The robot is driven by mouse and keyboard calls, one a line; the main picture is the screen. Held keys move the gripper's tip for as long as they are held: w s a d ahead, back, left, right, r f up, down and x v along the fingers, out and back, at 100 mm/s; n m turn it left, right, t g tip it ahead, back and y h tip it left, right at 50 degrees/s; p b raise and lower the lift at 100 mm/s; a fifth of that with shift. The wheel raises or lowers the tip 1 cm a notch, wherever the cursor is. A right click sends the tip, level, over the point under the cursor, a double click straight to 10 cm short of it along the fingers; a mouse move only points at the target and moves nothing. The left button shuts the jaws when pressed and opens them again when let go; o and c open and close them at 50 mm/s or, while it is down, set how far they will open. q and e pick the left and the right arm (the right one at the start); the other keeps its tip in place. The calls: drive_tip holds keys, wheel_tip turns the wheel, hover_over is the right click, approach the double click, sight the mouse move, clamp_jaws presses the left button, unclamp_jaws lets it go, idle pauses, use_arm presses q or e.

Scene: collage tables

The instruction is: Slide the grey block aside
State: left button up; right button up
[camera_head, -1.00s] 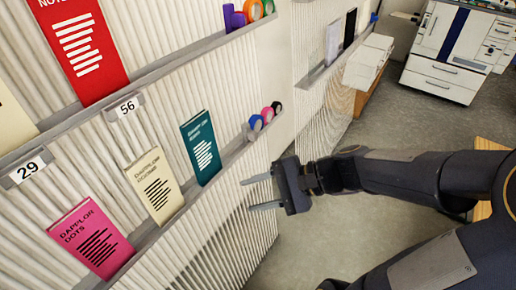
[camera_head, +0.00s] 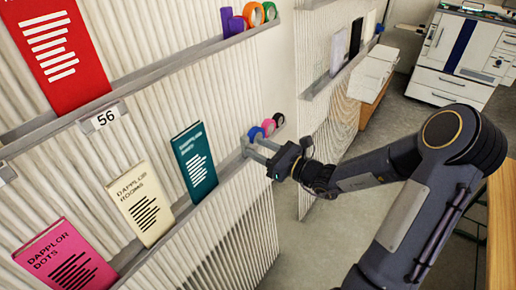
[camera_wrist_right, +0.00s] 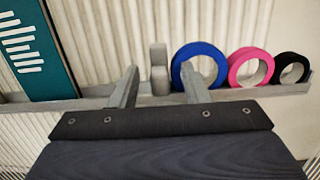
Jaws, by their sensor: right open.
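The grey block (camera_wrist_right: 159,72) stands on the narrow ledge, between the green book and the blue tape roll in the right wrist view. My right gripper (camera_head: 256,147) is at that ledge in the head view, where I cannot clearly pick the block out from the grey fingers. In the right wrist view the open fingers (camera_wrist_right: 159,80) point at the ledge, one to each side of the block, with gaps between. I cannot tell whether the tips reach past its front. My left gripper is not in view.
A blue tape roll (camera_wrist_right: 199,66), a pink one (camera_wrist_right: 250,67) and a black one (camera_wrist_right: 292,67) stand to the block's right. The green book (camera_head: 194,160) stands to its left, with bare ledge between. A ribbed panel (camera_head: 235,235) backs the ledge.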

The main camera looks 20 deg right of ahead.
drive_tip(key=shift+w+a, duration=0.25)
drive_tip(key=shift+w, duration=0.05)
clamp_jaws()
